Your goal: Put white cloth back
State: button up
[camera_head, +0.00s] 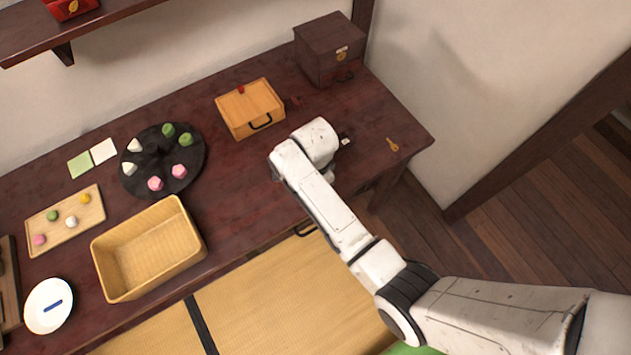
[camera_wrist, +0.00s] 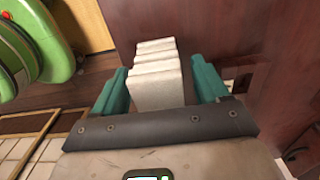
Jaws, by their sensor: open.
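In the wrist view, a white, folded, layered block that looks like the white cloth (camera_wrist: 157,85) stands between the two teal fingers of my gripper (camera_wrist: 161,74). The fingers are apart, one on each side of it. I cannot tell whether either finger touches it. In the head view, my arm reaches over the right part of the dark red table (camera_head: 245,205). The fingers and the cloth are hidden there behind the wrist. A flat white square (camera_head: 104,151) lies beside a light green one (camera_head: 79,165) at the back left; I cannot tell whether they are cloth.
A lidded wooden box (camera_head: 250,107) and a dark chest (camera_head: 330,50) stand behind my arm. A golden key (camera_head: 392,144) lies near the right edge. A wicker basket (camera_head: 148,250), black sweets plate (camera_head: 160,140), sweets tray (camera_head: 66,219) and white plate (camera_head: 48,305) fill the left.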

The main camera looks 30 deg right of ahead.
jog(key=shift+r, duration=0.1)
notch_tip(320, 180, up, 12)
jog(key=shift+r, duration=0.1)
dwell(0.4)
jog(key=s+d+f+n, duration=0.3)
jog(key=s+d+n, duration=0.4)
jog(key=s, duration=0.3)
jog(key=s+r+n+t, duration=0.1)
jog(key=s+n, duration=0.9)
jog(key=s, duration=0.3)
jog(key=shift+d, duration=0.35)
